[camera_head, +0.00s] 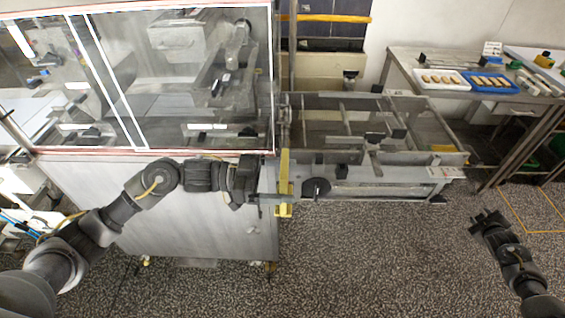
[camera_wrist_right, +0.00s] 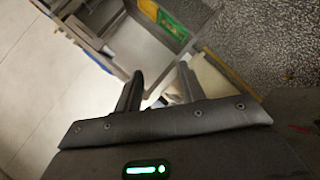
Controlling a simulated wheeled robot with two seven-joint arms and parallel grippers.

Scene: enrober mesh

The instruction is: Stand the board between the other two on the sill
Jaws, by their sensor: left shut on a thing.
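My left gripper (camera_head: 272,198) reaches in from the left, in front of the machine's right corner. Its fingers lie across a tall, narrow yellow bar (camera_head: 284,167) and appear shut on it low down. The bar stands about upright; whether it is the task's board I cannot tell. My right gripper (camera_head: 487,217) is at the right, above the speckled floor, apart from the table. In the right wrist view its two dark fingers (camera_wrist_right: 158,92) are spread with nothing between them. I cannot clearly pick out the other two boards or the sill.
A glass-sided machine (camera_head: 200,215) fills the left. A metal frame conveyor (camera_head: 400,189) extends right from it, with a black knob (camera_head: 316,187) near my left gripper. A steel table (camera_head: 405,62) at the back right bears white and blue trays. Floor (camera_head: 390,260) in front is clear.

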